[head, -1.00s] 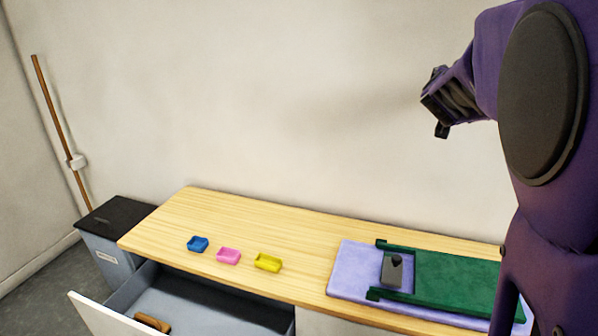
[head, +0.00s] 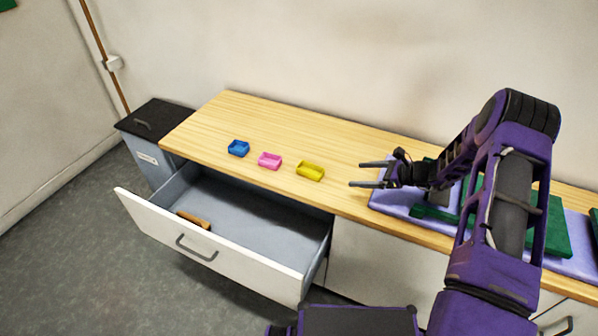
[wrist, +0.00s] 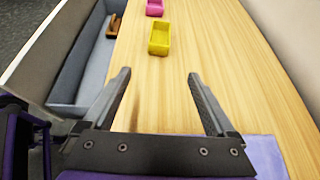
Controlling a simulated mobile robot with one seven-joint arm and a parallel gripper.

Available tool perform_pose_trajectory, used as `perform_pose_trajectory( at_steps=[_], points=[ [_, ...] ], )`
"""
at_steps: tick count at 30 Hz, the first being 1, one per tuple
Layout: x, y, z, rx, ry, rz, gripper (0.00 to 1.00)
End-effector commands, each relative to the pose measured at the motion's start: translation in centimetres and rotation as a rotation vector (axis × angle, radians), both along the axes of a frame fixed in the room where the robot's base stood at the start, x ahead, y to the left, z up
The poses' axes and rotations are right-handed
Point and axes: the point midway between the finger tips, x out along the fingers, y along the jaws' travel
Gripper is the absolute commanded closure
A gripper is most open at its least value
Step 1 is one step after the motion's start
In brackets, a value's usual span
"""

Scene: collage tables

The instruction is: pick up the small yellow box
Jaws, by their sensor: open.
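The small yellow box (head: 310,171) is an open-topped tray on the wooden tabletop, right of the pink box (head: 270,160) and the blue box (head: 238,148). My gripper (head: 367,175) is open and empty, to the right of the yellow box and apart from it, with its fingers pointing towards it. In the wrist view the yellow box (wrist: 160,39) lies beyond the fingertips, roughly between their lines. The pink box (wrist: 155,8) shows behind it at the top edge.
An open drawer (head: 255,208) below the table's front edge holds a brown object (head: 193,220). A lavender mat (head: 385,199) with a green board (head: 555,232) lies at the right, partly hidden by my arm. A dark-lidded bin (head: 155,117) stands at the left. Tabletop around the boxes is clear.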

Motion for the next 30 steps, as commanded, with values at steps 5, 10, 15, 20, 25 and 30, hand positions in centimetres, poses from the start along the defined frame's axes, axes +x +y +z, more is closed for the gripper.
perform_pose_trajectory(
  at_steps=[5, 10, 15, 20, 25, 30],
  points=[
    [0.3, 0.6, 0.0, 0.097, 0.017, -0.032, 0.09],
    [1.6, 3.5, -1.4, 0.097, 0.017, -0.027, 0.09],
    [3.1, 6.6, -2.8, 0.095, 0.017, -0.027, 0.09],
    [4.3, 8.9, -3.9, 0.093, 0.015, -0.029, 0.09],
    [4.9, 10.0, -4.3, 0.092, 0.015, -0.03, 0.09],
    [5.4, 11.5, -4.8, 0.093, 0.016, -0.028, 0.09]
  ],
)
